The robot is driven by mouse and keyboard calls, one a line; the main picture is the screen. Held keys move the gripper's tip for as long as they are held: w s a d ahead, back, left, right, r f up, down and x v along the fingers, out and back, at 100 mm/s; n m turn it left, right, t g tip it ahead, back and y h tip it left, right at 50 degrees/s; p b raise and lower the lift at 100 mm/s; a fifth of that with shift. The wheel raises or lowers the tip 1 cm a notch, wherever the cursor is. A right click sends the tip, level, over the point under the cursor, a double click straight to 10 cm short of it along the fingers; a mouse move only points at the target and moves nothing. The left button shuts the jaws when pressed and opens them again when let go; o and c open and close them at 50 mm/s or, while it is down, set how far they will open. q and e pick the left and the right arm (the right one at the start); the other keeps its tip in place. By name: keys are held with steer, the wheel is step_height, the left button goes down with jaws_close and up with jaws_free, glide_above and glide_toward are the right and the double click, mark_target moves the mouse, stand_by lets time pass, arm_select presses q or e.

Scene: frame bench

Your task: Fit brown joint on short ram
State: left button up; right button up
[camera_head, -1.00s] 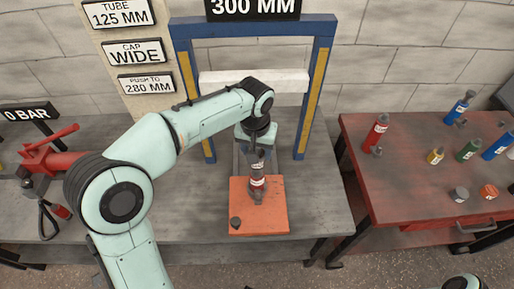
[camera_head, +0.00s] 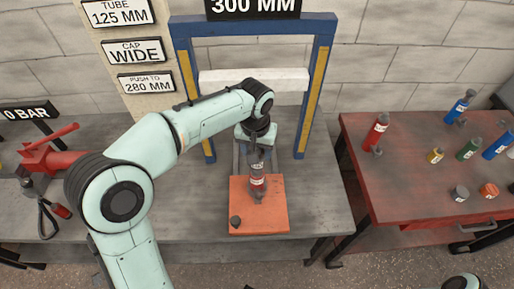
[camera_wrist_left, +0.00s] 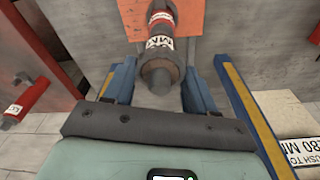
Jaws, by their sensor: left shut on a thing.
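A red ram (camera_head: 257,184) with white labels stands upright on the orange mat (camera_head: 275,222), below the blue frame. My left gripper (camera_head: 257,152) points down and is shut around its grey-brown upper end. In the left wrist view the fingers (camera_wrist_left: 160,85) lie on either side of this end, and the red ram (camera_wrist_left: 160,22) runs away toward the mat. I cannot tell where a joint piece begins there. A small dark brown-grey piece (camera_head: 235,222) sits on the mat's front left. My right gripper is out of view.
The blue frame (camera_head: 321,80) with a white crossbar (camera_head: 283,80) stands behind the mat. A red hand pump (camera_head: 50,155) is at the left. A red table (camera_head: 400,190) at the right carries several rams and small caps. The grey bench right of the mat is clear.

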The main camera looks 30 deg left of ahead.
arm_select(q)
steer(key=shift+f+b, duration=1.05)
steer(key=shift+f, duration=0.65)
steer(key=o, duration=1.4)
step_height(320, 180, up, 13)
steer(key=s+p, duration=0.1)
steer(key=p, duration=0.1)
steer(key=shift+s+d+r, duration=0.2)
steer(key=shift+s, duration=0.1)
